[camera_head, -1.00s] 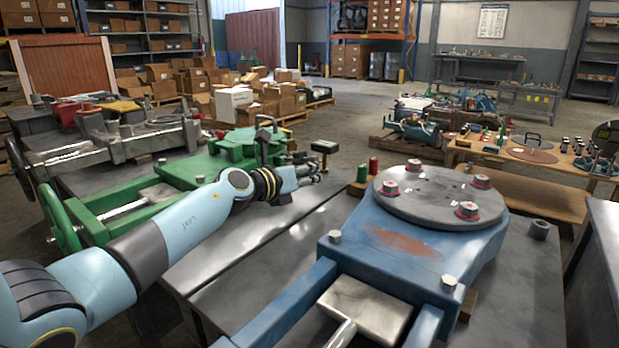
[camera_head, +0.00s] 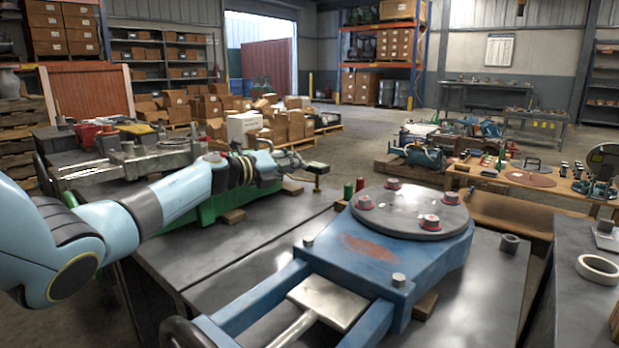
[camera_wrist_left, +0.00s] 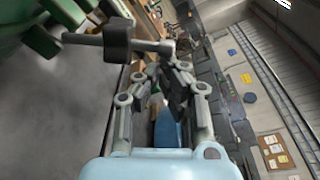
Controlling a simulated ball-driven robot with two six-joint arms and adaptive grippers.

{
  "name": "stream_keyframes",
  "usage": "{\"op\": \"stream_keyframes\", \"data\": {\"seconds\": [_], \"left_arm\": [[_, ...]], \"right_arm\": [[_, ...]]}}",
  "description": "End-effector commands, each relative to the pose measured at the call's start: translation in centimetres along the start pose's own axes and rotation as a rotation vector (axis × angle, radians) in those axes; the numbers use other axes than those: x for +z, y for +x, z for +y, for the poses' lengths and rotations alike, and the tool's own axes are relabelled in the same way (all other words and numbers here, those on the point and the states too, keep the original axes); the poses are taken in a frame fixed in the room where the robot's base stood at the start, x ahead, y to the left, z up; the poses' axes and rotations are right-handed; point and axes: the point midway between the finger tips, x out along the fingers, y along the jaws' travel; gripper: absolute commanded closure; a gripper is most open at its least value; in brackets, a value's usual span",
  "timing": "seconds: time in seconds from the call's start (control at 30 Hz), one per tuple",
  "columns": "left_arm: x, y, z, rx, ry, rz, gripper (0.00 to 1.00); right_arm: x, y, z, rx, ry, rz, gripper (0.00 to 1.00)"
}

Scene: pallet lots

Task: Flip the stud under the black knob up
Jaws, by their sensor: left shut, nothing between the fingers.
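The black knob (camera_head: 317,167) sits on a thin upright stem on the dark metal table, near the middle of the head view. In the left wrist view, a black cylindrical knob (camera_wrist_left: 117,40) has a grey bar running through it, and the bar's right end is close to the fingertips. My left gripper (camera_head: 300,158) is just left of the knob in the head view. In the left wrist view its fingers (camera_wrist_left: 166,62) are shut and empty; contact with the bar cannot be told. The stud's own tilt is unclear. My right gripper is out of view.
A blue fixture with a grey round plate (camera_head: 408,211) and several red-based studs stands to the right. Green and red small cylinders (camera_head: 348,191) stand near the knob. My left arm hides much of the green machine (camera_head: 215,206). Bare table (camera_head: 240,252) lies in front.

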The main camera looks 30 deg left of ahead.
Motion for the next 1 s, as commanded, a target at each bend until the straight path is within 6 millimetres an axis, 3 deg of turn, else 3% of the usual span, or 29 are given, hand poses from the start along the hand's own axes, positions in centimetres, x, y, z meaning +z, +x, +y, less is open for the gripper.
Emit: {"op": "stream_keyframes", "data": {"seconds": [0.1,0.5,1.0], "left_arm": [[1.7,-0.4,-0.2,-0.019,-0.106,-0.002,1.00],[4.9,-1.0,-0.3,-0.080,-0.442,-0.001,1.00],[6.7,-1.3,0.0,-0.114,-0.630,0.001,1.00]], "right_arm": [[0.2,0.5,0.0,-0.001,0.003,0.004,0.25],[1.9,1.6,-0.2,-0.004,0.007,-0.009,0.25],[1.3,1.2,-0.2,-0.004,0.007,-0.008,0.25]]}}
